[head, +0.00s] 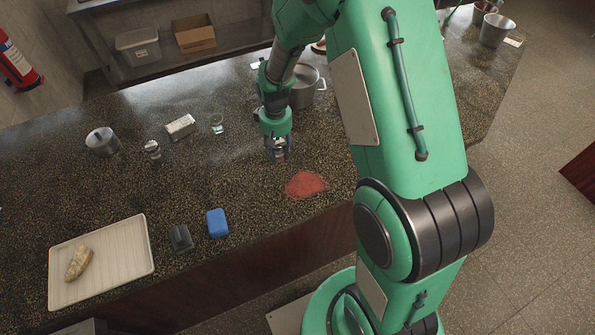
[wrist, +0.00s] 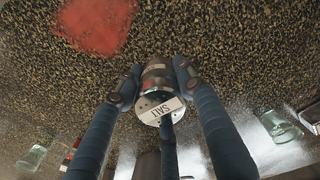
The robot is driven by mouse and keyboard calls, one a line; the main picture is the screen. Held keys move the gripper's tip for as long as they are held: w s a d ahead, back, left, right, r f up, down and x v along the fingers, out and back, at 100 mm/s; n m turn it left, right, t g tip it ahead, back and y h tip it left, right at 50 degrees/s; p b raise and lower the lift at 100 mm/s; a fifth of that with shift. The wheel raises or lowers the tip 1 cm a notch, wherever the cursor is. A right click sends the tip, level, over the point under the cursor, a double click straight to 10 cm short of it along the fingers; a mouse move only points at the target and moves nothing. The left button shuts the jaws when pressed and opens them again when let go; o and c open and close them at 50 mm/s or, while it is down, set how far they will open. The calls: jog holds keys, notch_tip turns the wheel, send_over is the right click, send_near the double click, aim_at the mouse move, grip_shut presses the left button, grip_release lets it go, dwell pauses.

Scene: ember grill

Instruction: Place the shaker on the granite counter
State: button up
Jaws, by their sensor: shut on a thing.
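My gripper (head: 276,152) hangs over the granite counter (head: 250,180), just behind a flat red patch. In the wrist view my gripper's fingers (wrist: 156,82) are closed around a metal shaker (wrist: 156,80) with a label reading SALT on its lid. In the head view the fingers partly hide the shaker. I cannot tell whether its base touches the counter (wrist: 215,45) or hangs a little above it.
The red patch (head: 306,185) lies in front of my gripper. A metal pot (head: 303,92) stands behind it. A small glass (head: 217,124), metal box (head: 181,127), and second small shaker (head: 152,149) stand left. A blue sponge (head: 217,222) and tray (head: 140,262) lie front left.

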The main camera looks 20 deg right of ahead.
jog(key=s, duration=2.1)
jog(key=shift+s+f, duration=0.1)
jog(key=shift+f, duration=0.15)
send_over(288, 176)
jog(key=shift+f, duration=0.75)
jog(key=shift+f, duration=1.75)
jog(key=shift+f, duration=0.2)
jog(key=o, duration=1.2)
